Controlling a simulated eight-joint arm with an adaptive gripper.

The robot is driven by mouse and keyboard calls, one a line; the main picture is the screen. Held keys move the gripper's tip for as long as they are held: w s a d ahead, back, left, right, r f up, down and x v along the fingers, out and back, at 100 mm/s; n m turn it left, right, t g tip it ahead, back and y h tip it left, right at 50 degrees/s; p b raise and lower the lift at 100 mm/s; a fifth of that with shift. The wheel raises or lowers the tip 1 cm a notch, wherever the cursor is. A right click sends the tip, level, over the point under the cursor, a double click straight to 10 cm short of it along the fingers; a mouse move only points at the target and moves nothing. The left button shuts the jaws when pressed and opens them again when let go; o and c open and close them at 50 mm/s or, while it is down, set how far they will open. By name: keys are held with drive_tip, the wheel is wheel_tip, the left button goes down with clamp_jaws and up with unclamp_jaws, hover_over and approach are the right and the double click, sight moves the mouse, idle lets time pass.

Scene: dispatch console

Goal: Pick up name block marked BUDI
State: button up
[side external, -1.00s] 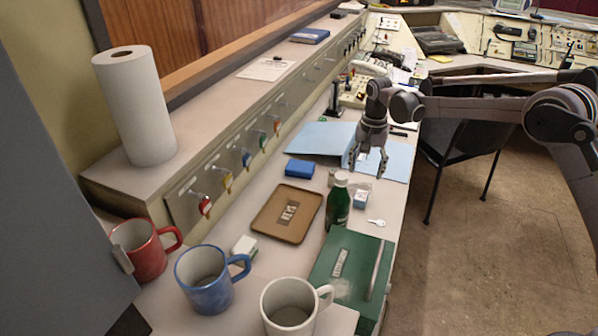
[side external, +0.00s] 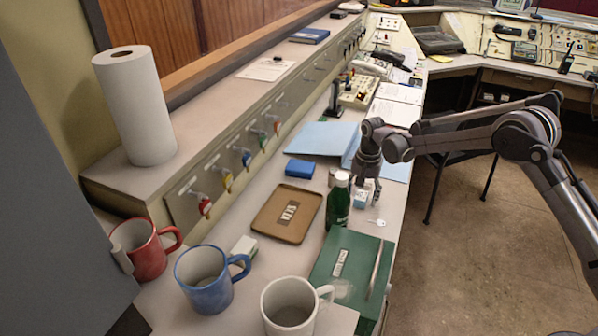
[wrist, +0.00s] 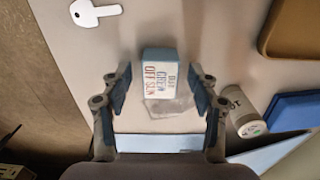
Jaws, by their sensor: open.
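A small block (side external: 361,201) with blue sides and a white printed face stands on the desk right of the green bottle. In the wrist view the block (wrist: 160,72) lies between my two fingers, nearer their tips. Its print includes what looks like CREW and OFF SUN; the top line is too small to read surely. My gripper (side external: 366,197) is open, pointing down at the block, with gaps visible on both sides in the wrist view (wrist: 160,84). My fingers partly cover the block in the side view.
A clear item (wrist: 168,106) lies close against the block. A white key (wrist: 95,12) and a small cylinder (wrist: 241,112) are nearby. The green bottle (side external: 337,205), brown tray (side external: 270,222), blue box (side external: 301,170) and green case (side external: 335,250) surround the spot. The desk edge is close.

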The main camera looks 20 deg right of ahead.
drive_tip(key=c, duration=1.1)
drive_tip(key=shift+c, duration=0.2)
drive_tip(key=shift+r, duration=0.15)
